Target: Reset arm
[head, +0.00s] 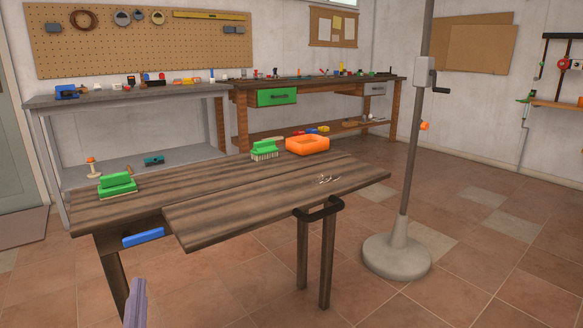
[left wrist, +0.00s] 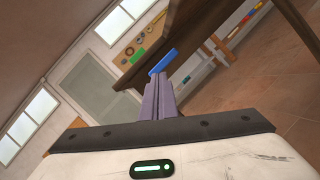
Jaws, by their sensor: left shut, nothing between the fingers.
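My left gripper (head: 136,290) shows at the bottom left of the head view, low in front of the wooden table (head: 270,200) and apart from it. In the left wrist view its two purple-grey fingers (left wrist: 160,92) are together with nothing between them. A blue drawer front or handle (head: 143,237) sits under the table's front left edge. It also shows in the left wrist view (left wrist: 162,62), just beyond the fingertips; I cannot tell the exact gap. My right gripper is in neither view.
A grey stand with a round base (head: 396,257) is at the right. Workbenches (head: 130,97) line the back wall. Floor at front right is clear.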

